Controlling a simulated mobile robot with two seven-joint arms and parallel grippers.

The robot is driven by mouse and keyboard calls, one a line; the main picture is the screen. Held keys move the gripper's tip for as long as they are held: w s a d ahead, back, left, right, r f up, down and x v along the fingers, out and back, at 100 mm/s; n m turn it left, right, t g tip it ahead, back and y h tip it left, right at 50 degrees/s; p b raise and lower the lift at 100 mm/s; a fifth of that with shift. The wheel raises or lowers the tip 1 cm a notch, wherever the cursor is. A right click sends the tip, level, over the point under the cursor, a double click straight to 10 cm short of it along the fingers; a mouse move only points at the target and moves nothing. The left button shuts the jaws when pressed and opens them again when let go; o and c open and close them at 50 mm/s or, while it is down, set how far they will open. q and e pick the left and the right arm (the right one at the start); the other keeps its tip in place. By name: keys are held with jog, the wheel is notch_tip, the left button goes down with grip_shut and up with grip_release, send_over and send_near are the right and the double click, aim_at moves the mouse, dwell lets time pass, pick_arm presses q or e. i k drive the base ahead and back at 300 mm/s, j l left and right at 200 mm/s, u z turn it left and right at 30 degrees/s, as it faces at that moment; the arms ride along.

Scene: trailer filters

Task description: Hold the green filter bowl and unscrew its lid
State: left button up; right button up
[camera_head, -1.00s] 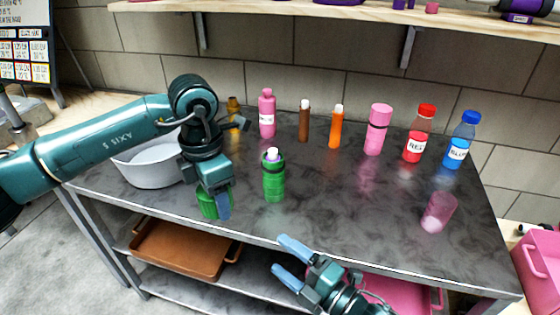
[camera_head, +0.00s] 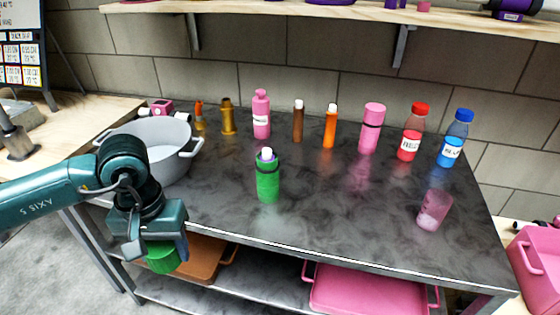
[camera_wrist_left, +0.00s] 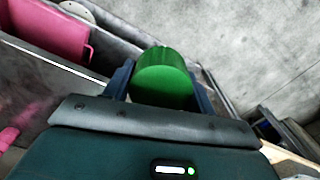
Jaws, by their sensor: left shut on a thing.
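The green filter bowl (camera_head: 268,184) stands upright on the dark table, with a dark band near its top and a pale filter tip (camera_head: 267,154) showing at its open top. My left gripper (camera_head: 157,248) is shut on a green lid (camera_head: 162,259), well to the left of the bowl and by the table's front edge. In the left wrist view the lid (camera_wrist_left: 163,86) sits between the two fingers of the left gripper (camera_wrist_left: 160,88). My right gripper is out of view.
A grey pot (camera_head: 165,133) stands behind my left arm. Pink, brown and orange filters (camera_head: 330,127), a red bottle (camera_head: 412,134) and a blue bottle (camera_head: 454,140) line the back. A pink translucent cup (camera_head: 434,210) stands at right. An orange tray (camera_head: 207,262) and a pink tray (camera_head: 370,292) lie below.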

aim_at(268, 173)
jog(key=i+z, duration=0.15)
jog(key=z, duration=0.95)
jog(key=i, duration=0.45)
